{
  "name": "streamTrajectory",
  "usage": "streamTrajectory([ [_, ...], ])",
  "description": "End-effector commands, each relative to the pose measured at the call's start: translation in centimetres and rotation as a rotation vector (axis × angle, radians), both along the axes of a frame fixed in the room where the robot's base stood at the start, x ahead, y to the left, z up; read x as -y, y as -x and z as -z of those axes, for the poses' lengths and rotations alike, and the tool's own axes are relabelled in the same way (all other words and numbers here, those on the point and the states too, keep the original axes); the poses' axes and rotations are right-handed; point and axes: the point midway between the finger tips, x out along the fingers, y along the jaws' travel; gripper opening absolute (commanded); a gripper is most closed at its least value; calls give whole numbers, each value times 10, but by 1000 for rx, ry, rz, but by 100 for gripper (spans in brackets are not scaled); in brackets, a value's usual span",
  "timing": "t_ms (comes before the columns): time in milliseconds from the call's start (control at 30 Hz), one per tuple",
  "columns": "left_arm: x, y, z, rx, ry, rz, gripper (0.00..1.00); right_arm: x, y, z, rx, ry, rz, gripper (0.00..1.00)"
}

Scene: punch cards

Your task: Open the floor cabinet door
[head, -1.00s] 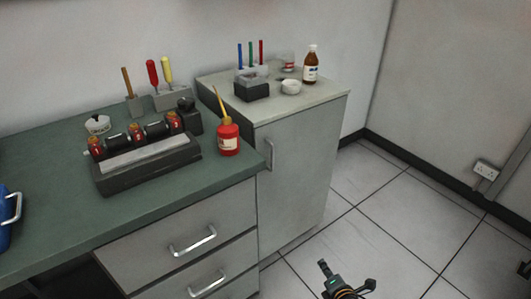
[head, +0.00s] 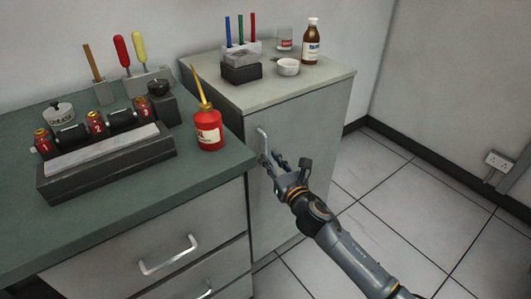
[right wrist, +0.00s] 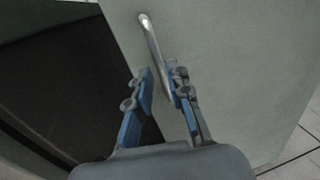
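The floor cabinet (head: 330,85) stands right of the green-topped desk. Its grey door (head: 315,130) looks shut in the head view. The upright metal handle (head: 263,140) is near the door's left edge; it also shows in the right wrist view (right wrist: 151,42). My right gripper (head: 270,160) is at the handle's lower part. In the right wrist view, its fingers (right wrist: 160,76) are apart, with the handle's lower end close to the right finger and partly hidden by it. Contact cannot be told. My left gripper is not in view.
The desk (head: 215,165) has drawers with handles (head: 168,256) left of the door. A red bottle (head: 208,130) stands near its corner. A brown bottle (head: 311,42) and white bowl (head: 288,67) stand on the cabinet. Tiled floor (head: 400,200) at right is clear.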

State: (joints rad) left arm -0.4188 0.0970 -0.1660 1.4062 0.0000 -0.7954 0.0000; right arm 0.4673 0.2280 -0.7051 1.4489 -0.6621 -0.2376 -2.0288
Motion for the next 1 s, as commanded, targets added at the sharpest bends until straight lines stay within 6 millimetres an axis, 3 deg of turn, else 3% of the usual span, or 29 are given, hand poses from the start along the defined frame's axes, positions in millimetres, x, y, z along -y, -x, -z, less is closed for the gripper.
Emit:
streamTrajectory([
  [100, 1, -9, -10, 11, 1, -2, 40, -9, -20, 1, 0, -2, 1, 19],
  [300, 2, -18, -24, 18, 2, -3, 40, -17, -37, 1, -2, -2, 1, 19],
  [633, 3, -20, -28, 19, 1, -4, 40, -18, -40, 0, -2, -1, 1, 19],
  [767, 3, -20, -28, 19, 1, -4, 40, -18, -40, 0, -2, -1, 1, 0],
  [1000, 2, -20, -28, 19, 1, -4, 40, -18, -40, 1, -2, -1, 1, 0],
])
